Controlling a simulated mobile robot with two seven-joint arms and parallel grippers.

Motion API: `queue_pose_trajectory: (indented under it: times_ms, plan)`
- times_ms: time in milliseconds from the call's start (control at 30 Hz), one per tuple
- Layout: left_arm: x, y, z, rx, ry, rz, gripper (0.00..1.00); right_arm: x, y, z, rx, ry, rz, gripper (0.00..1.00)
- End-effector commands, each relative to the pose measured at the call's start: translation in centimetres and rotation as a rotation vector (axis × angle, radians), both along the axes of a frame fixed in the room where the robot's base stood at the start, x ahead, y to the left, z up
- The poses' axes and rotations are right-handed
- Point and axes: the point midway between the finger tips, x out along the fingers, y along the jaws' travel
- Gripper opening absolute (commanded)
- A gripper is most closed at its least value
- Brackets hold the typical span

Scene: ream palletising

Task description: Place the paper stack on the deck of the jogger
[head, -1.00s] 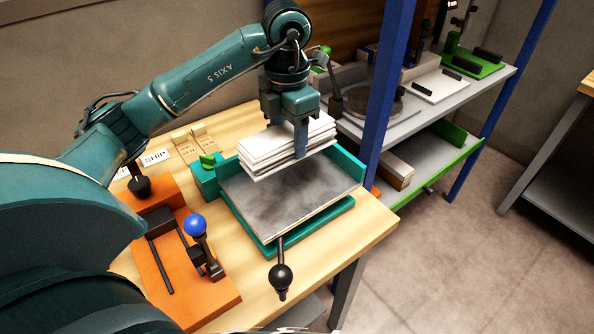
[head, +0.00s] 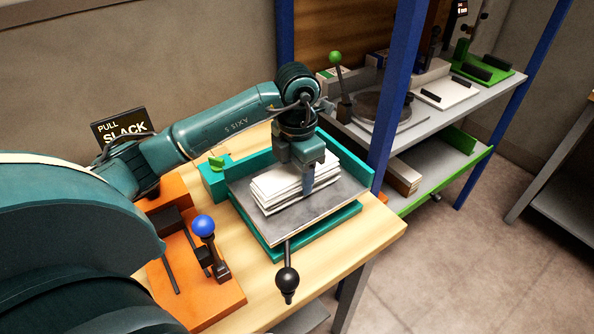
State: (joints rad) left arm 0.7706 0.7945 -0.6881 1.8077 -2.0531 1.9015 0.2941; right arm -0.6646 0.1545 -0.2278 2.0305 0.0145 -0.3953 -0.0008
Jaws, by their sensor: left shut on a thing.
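The paper stack (head: 278,191) is a pile of white sheets with slightly uneven edges. It is at the surface of the grey deck of the jogger (head: 287,228), toward the back of it; I cannot tell whether it fully rests there. The jogger has a teal base and raised teal walls (head: 345,160) at the back and right. My left gripper (head: 308,188) points down over the stack and is shut on it, with one finger showing at its right side. The other finger is hidden. My right gripper is not in view.
An orange device (head: 205,297) with a blue-knobbed lever (head: 203,226) stands left of the jogger on the wooden table (head: 352,257). A black-knobbed handle (head: 287,279) sticks out in front of the jogger. Blue posts (head: 395,90) and shelves stand close on the right.

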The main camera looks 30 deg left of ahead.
Motion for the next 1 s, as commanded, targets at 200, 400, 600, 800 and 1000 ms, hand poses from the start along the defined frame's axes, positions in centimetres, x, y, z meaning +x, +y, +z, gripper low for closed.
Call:
queue_pose_trajectory:
  times_ms: [200, 400, 600, 800, 1000]
  plan:
    - [0.0, 0.0, -0.1, 0.000, 0.000, 0.000, 0.67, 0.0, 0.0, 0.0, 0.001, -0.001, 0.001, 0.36]
    - [0.0, 0.0, -0.1, 0.000, 0.000, 0.000, 0.74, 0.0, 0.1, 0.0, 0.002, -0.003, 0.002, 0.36]
    - [0.0, 0.0, 0.4, 0.000, 0.000, 0.000, 0.74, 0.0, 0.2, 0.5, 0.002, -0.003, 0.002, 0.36]
    - [0.1, 0.0, 3.3, 0.000, -0.007, 0.000, 0.74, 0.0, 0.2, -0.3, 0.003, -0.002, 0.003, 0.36]
    - [0.1, 0.1, 7.9, 0.003, -0.007, 0.002, 0.74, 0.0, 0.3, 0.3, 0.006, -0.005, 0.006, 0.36]
